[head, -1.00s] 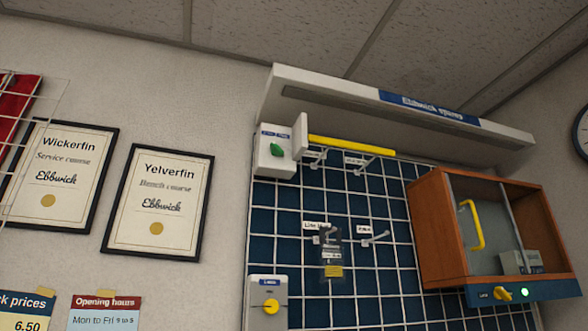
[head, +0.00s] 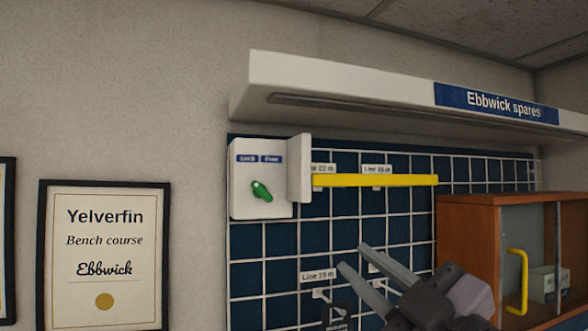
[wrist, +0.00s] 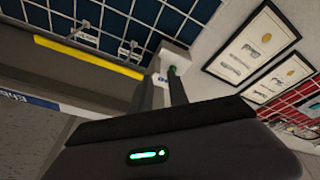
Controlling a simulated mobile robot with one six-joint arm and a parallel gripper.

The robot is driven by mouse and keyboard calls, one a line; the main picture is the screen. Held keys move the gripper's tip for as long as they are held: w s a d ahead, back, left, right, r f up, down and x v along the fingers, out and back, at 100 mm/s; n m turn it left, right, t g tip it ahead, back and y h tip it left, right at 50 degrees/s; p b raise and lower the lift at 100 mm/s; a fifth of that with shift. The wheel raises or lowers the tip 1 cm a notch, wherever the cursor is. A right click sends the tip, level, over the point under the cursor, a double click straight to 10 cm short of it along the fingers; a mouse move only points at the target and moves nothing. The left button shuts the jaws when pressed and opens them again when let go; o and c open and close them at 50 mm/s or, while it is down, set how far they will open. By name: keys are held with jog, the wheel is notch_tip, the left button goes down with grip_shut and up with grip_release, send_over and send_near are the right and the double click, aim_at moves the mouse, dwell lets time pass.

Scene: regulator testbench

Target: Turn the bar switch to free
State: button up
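The bar switch is a green knob (head: 261,191) on a white box (head: 262,212) at the left end of the yellow bar (head: 375,180). Two blue labels above the knob seem to read Lock on the left and Free on the right. The knob sits slanted, its upper-left end toward the Lock label. My gripper (head: 354,256) is open and empty, below and right of the box, apart from the knob. In the wrist view the box (wrist: 173,54) and knob (wrist: 172,70) lie beyond the fingertips (wrist: 160,77), the knob partly hidden by a finger.
A white shelf (head: 360,85) with an Ebbwick spares sign overhangs the bar. A white plate (head: 299,167) stands out right of the knob. Hooks (head: 320,292) project from the blue grid panel. A wooden cabinet (head: 465,225) with a yellow handle (head: 516,282) is at right.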

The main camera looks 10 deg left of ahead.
notch_tip(320, 180, up, 4)
jog(key=s+a+n+g+y+p, duration=0.1)
jog(key=a+n+g+y+p, duration=0.1)
jog(key=a+n, duration=0.1)
jog(key=p, duration=0.5)
send_near(266, 194)
jog(key=shift+y, duration=0.3)
jog(key=x, duration=0.8)
jog(key=shift+w+a, duration=0.2)
jog(key=shift+w, duration=0.15)
jog(key=shift+b, duration=0.3)
grip_shut()
